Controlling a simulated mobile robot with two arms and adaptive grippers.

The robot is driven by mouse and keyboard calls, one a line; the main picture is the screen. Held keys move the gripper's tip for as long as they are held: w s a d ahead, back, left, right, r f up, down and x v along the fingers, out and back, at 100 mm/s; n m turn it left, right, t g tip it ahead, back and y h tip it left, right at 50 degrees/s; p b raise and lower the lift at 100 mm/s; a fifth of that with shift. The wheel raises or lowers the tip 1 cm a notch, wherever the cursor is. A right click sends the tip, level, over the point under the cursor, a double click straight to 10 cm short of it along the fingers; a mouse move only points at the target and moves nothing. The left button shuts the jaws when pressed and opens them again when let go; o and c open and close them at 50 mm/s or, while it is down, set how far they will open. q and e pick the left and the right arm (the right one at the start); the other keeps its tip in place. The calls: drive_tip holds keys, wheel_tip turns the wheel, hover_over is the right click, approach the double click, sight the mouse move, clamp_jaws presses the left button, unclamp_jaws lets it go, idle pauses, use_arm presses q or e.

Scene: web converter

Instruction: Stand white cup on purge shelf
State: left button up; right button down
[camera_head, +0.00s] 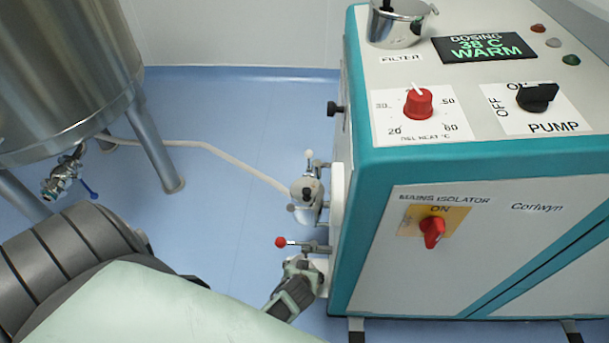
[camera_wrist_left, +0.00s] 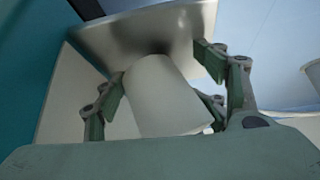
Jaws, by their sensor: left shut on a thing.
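The white cup (camera_wrist_left: 168,98) is between the fingers of my left gripper (camera_wrist_left: 163,80) in the left wrist view, and the gripper is shut on it. In the head view my left gripper (camera_head: 301,280) is low at the machine's left side, below the red-knobbed valve (camera_head: 304,245). A small white patch beside its fingers may be the cup. My right gripper is not in view.
The teal and white machine (camera_head: 450,220) fills the right side, with a metal filter pot (camera_head: 399,25) on top. A second valve (camera_head: 307,190) with a white knob joins a pale hose (camera_head: 230,160). A steel tank (camera_head: 65,70) stands left.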

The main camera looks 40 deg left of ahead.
use_arm(q)
drive_tip(key=o, duration=1.8)
drive_tip(key=shift+s+d+f, duration=0.1)
drive_tip(key=shift+d+f, duration=0.1)
drive_tip(key=shift+f, duration=0.1)
drive_tip(key=shift+c, duration=0.2)
drive_tip(key=shift+r, duration=0.1)
drive_tip(key=shift+v, duration=3.75)
